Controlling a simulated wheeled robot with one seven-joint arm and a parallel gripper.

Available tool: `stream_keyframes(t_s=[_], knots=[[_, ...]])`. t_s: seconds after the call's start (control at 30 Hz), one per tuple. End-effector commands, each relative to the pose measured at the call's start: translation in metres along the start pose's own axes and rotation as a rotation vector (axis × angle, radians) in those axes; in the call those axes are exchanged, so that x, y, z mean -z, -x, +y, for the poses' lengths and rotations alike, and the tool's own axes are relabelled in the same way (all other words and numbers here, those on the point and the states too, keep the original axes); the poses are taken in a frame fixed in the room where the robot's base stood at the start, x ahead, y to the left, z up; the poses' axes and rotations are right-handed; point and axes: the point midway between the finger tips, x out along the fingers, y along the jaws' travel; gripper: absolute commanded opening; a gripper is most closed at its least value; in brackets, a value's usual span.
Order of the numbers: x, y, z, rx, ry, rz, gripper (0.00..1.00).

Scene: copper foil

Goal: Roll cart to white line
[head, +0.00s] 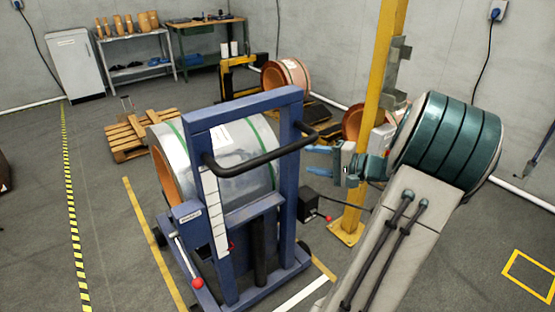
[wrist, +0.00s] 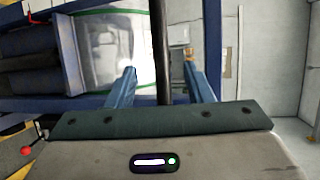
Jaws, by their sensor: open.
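The blue cart (head: 243,110) stands upright in the middle of the head view, carrying a large wrapped roll (head: 235,165) with a copper-coloured end. Its black handle bar (head: 262,155) sticks out toward me. My gripper (head: 311,159) is open and empty, close to the right end of the bar. In the wrist view the black bar (wrist: 160,30) runs between my two blue fingers, apart from both; I cannot tell how deep it sits. A white line (head: 302,292) lies on the floor at the bottom, right of the cart, partly hidden by my arm.
A yellow post (head: 371,130) stands just behind my gripper. A small black box with a red knob (head: 310,205) is beside the cart. A wooden pallet (head: 140,130) lies behind left. Yellow floor lines (head: 148,232) run by the cart.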

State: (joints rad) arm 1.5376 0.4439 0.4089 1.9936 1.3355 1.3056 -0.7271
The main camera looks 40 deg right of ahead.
Motion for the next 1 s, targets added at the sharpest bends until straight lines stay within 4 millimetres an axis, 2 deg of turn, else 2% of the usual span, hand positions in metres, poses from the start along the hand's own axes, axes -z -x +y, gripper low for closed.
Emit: stream_keyframes(t_s=[0.4,0.6,0.77,1.0], knots=[[-0.002,-0.085,-0.002,0.001,-0.002,-0.005,0.47],[-0.001,-0.115,-0.001,0.001,-0.001,-0.004,0.47],[-0.001,-0.125,-0.001,0.0,-0.001,-0.002,0.47],[-0.001,-0.127,0.0,0.0,0.0,-0.001,0.47]])
